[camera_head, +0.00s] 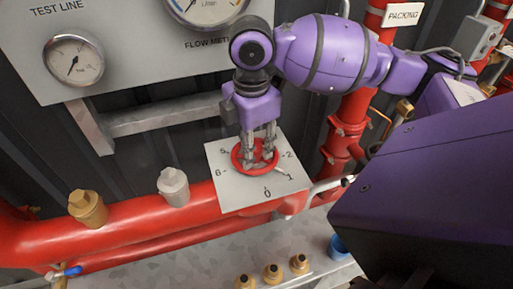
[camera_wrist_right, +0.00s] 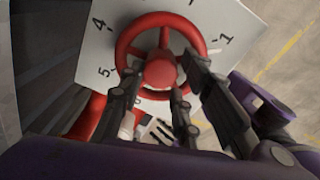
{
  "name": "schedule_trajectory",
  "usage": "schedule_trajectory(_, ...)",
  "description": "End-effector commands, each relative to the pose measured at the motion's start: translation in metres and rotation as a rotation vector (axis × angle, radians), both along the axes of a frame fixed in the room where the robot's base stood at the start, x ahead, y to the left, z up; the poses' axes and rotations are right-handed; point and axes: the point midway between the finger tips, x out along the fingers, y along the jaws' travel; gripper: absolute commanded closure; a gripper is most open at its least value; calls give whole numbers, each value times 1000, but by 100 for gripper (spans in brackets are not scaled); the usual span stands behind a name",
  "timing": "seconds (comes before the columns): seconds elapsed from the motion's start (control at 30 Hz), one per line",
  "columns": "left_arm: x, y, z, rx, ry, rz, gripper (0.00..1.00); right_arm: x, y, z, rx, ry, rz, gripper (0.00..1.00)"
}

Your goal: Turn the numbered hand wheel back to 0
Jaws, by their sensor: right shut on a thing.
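The red hand wheel (camera_head: 238,163) sits on a pale square plate (camera_head: 230,190) with numbers around it. The 0 is at the plate's near edge, with 1 and 2 to the right and 5 and 6 to the left. A thin pale pointer (camera_head: 283,171) at the wheel's lower right points towards the 1. My right gripper (camera_head: 257,158) reaches down from above and is shut on the wheel. In the right wrist view its fingers are around the wheel's red hub (camera_wrist_right: 161,69), inside or over the rim; exact contact is hard to tell. My left gripper is out of view.
A red pipe (camera_head: 135,222) with brass and grey fittings (camera_head: 88,209) runs left of the plate. A gauge panel (camera_head: 120,35) is behind. Small brass caps (camera_head: 273,273) and a blue cap (camera_head: 338,247) are in front. A red upright pipe (camera_head: 352,110) stands on the right.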

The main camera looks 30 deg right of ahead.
Motion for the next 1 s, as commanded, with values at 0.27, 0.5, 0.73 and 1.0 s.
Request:
schedule_trajectory(0.27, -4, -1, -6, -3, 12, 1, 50, 2, -2, -16, -6, 22, -198, 100)
schedule_trajectory(0.5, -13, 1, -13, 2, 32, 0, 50, 2, -2, -17, -6, 22, -207, 100)
schedule_trajectory(0.73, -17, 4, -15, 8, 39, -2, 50, 4, -3, -17, -5, 23, -504, 100)
schedule_trajectory(1.0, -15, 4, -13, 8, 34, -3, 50, 5, -3, -17, -4, 23, -693, 52)
